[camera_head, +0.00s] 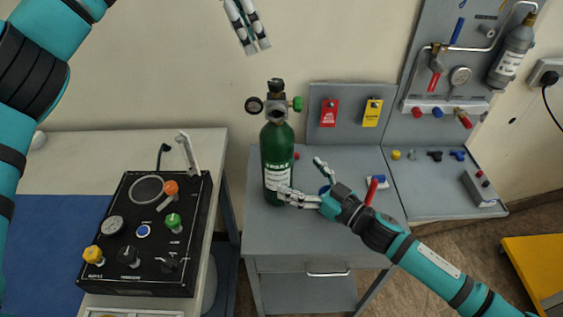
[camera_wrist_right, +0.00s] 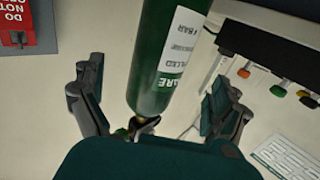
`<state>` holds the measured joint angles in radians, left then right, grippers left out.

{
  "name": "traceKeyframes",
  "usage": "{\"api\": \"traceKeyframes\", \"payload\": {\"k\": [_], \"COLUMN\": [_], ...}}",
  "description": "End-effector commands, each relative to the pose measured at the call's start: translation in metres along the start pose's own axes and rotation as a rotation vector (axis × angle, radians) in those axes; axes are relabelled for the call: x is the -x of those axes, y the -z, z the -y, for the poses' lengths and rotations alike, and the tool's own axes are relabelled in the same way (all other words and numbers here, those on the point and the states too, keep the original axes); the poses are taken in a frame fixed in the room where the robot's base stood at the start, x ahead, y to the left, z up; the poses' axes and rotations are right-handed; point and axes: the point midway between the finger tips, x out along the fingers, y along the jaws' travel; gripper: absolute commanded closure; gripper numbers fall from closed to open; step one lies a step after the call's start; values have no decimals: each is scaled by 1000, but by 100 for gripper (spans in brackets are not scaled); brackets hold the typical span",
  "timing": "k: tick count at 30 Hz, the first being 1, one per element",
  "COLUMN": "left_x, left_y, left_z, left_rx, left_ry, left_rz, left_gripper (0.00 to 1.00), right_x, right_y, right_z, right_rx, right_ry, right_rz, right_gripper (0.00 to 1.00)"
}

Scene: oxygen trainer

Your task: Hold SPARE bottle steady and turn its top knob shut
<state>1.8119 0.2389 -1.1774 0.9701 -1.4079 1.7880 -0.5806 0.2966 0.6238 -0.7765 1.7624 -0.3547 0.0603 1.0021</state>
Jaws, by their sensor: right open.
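The green SPARE bottle (camera_head: 277,150) stands upright on the grey bench, with a white label on its front. Its black top knob (camera_head: 275,86) sits above the valve, with a round gauge on the left and a green side knob (camera_head: 297,104) on the right. My right gripper (camera_head: 303,181) is open at the bottle's lower right, one finger near the label. In the right wrist view the bottle (camera_wrist_right: 168,60) shows between the spread fingers; contact is unclear. My left gripper (camera_head: 256,47) is above the knob, apart from it, its fingers close together.
A black control panel (camera_head: 145,270) with coloured knobs stands on the left table. Red (camera_head: 329,113) and yellow (camera_head: 372,113) tags hang on the grey backboard behind the bottle. A grey cylinder and gauge board (camera_head: 459,76) is at the upper right. Small fittings lie on the right bench.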

Motion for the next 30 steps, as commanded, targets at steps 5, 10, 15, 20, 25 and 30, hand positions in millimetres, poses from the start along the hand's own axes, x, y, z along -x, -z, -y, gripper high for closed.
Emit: {"api": "traceKeyframes", "payload": {"k": [5,10,15,20,25,30], "left_x": [0,0,0,0,0,0], "left_y": [0,0,0,0,0,0], "left_z": [0,0,0,0,0,0], "left_rx": [0,0,0,0,0,0], "left_ry": [0,0,0,0,0,0], "left_rz": [0,0,0,0,0,0], "left_gripper": [62,62,62,62,62,62], "right_x": [-36,-59,-70,-72,-72,-72], "right_y": [1,0,0,0,0,0], "right_z": [0,0,0,0,0,0], "right_rx": [1,1,-1,0,0,0], "right_ry": [1,0,0,1,1,0], "right_rz": [-3,-1,1,1,1,1], "right_gripper": [0,0,0,0,1,24]}}
